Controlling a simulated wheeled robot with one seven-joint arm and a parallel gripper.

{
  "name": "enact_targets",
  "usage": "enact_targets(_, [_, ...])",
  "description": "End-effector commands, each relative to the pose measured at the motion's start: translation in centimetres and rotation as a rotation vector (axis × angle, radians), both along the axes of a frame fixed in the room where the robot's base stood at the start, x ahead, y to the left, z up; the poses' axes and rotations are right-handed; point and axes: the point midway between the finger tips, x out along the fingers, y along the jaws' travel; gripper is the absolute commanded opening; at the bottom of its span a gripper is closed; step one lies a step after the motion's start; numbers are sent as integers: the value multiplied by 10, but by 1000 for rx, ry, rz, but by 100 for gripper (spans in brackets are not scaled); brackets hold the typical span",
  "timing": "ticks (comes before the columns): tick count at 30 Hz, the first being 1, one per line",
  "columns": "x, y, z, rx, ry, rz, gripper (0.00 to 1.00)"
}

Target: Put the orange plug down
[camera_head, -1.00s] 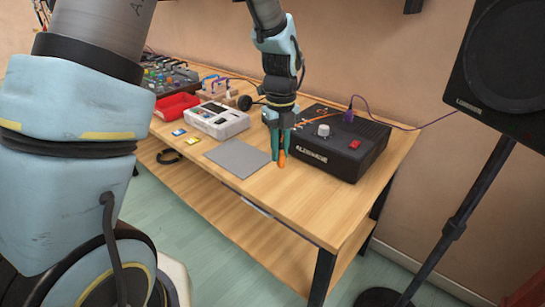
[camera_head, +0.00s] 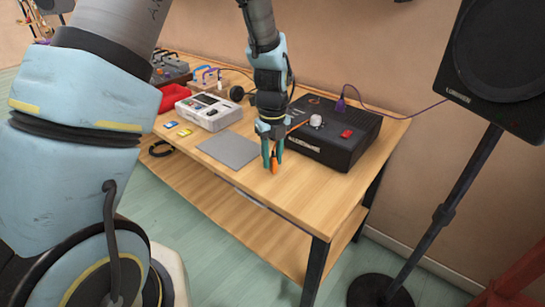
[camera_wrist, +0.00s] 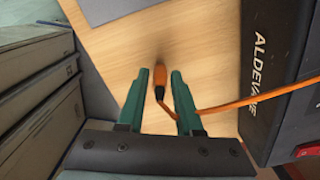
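The orange plug (camera_wrist: 158,74) shows in the wrist view between and just past my green fingertips, with a small gap on each side. Its orange cable (camera_wrist: 235,101) runs from its dark end past the right finger towards the black box. My gripper (camera_head: 272,160) is open around the plug, low over the bare wood in front of the box. The plug also shows in the head view (camera_head: 275,163), pointing down between the fingers. I cannot tell for sure whether it rests on the table (camera_head: 300,200).
The black box (camera_head: 335,140) with a knob and a red switch stands right of my gripper. A grey pad (camera_head: 229,150) lies to the left, a white device (camera_head: 209,112) behind it. A speaker (camera_head: 505,55) stands on the right. The table's front right corner is clear.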

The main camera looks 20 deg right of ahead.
Motion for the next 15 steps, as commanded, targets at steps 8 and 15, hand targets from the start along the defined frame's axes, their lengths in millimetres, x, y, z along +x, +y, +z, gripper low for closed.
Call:
enact_targets(8, [0, 0, 0, 0, 0, 0, 50])
enact_targets(15, [1, -1, 11, -4, -2, 0, 50])
